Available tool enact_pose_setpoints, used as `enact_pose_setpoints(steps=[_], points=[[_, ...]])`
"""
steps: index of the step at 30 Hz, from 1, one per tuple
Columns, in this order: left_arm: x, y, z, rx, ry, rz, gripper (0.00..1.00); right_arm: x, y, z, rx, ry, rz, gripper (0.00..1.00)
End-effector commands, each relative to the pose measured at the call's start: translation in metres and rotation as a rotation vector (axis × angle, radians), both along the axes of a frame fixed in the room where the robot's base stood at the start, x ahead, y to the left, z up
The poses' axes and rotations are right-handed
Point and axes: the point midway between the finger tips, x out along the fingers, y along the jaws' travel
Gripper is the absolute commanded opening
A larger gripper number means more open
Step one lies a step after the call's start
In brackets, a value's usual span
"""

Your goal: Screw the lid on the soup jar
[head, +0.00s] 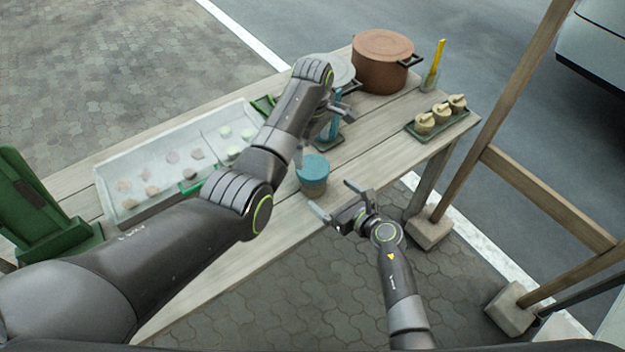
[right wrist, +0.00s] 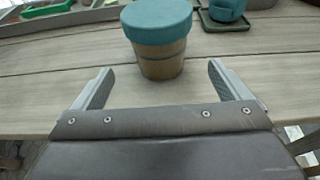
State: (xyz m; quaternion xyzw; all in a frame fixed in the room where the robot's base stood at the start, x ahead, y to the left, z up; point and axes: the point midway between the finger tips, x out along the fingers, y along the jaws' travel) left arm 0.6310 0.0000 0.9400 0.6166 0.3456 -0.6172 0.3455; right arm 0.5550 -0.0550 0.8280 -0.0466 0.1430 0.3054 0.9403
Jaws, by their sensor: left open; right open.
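The soup jar (head: 312,188) stands upright near the front edge of the wooden table, with the teal lid (head: 313,165) on its top. In the right wrist view the jar (right wrist: 162,62) stands beyond my fingertips, with the lid (right wrist: 157,22) seated level on it; I cannot tell how tightly. My right gripper (head: 338,203) is open and empty, just in front and to the right of the jar, not touching it. My left gripper (head: 328,110) is open behind the jar, partly hidden by its own arm and near a teal item on a small green tray.
A brown pot (head: 383,65) stands at the back, left of a glass with a yellow tool (head: 436,65). A green tray (head: 440,122) holds several small jars at the right end. A white tray (head: 165,165) with several round pieces lies left. A wooden post (head: 500,110) rises at right.

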Motion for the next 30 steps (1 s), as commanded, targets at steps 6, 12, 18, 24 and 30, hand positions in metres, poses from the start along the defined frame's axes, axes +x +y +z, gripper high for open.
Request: enact_pose_setpoints(steps=[6, 12, 18, 24, 30], points=[[0.0, 0.0, 0.0, 0.0, 0.0, 0.0, 0.97, 0.025, 0.019, -0.009, 0.003, 0.001, 0.001, 0.96], [0.0, 0.0, 0.0, 0.0, 0.0, 0.0, 0.97, 0.045, 0.033, -0.016, 0.001, 0.001, 0.0, 0.96], [0.0, 0.0, 0.0, 0.0, 0.0, 0.0, 0.97, 0.057, 0.042, -0.022, 0.002, 0.0, 0.001, 0.96], [0.0, 0.0, 0.0, 0.0, 0.0, 0.0, 0.97, 0.063, 0.046, -0.024, 0.001, 0.001, -0.002, 0.96], [0.0, 0.0, 0.0, 0.0, 0.0, 0.0, 0.97, 0.064, 0.046, -0.024, 0.0, 0.0, -0.002, 0.96]])
